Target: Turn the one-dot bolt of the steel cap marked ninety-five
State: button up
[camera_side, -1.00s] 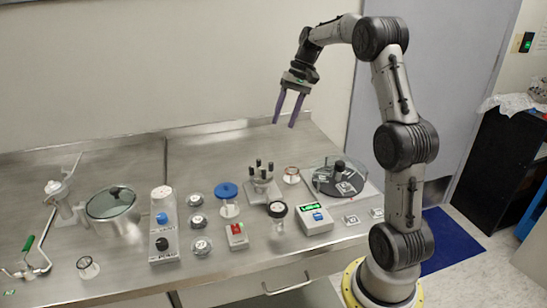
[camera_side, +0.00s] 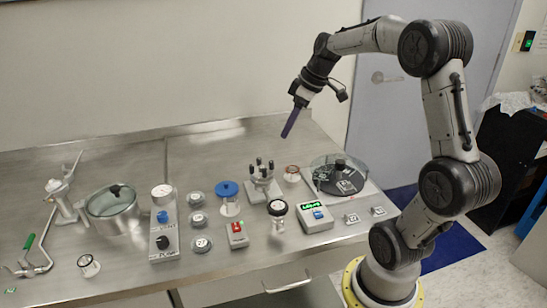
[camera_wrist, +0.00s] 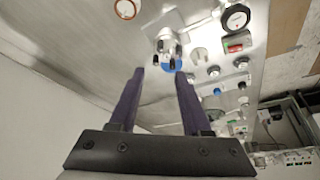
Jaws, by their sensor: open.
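My gripper (camera_side: 287,132) is open and empty, tilted in the air above the back of the steel table. Its two purple fingers stand apart in the wrist view (camera_wrist: 160,74). Three small round caps in clear rims stand in a column left of the table's middle: a back one (camera_side: 195,198), a middle one (camera_side: 198,219) and a front one (camera_side: 202,244). A steel fixture (camera_side: 263,190) with several black-topped posts stands below and left of my gripper; it also shows beyond my fingertips in the wrist view (camera_wrist: 162,33). No ninety-five marking or bolt dots are legible.
A blue-topped stand (camera_side: 228,190), a red-switch box (camera_side: 237,235), a gauge (camera_side: 277,208) and a green-display box (camera_side: 315,217) crowd the middle. A round dark turntable (camera_side: 340,176) stands right. A lidded pot (camera_side: 112,205) and pump box (camera_side: 163,240) stand left. The back strip is clear.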

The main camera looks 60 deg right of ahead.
aim_at(272, 161)
jog(key=x, duration=1.2)
jog(key=shift+s, duration=0.15)
jog(key=shift+c, duration=0.3)
grip_shut()
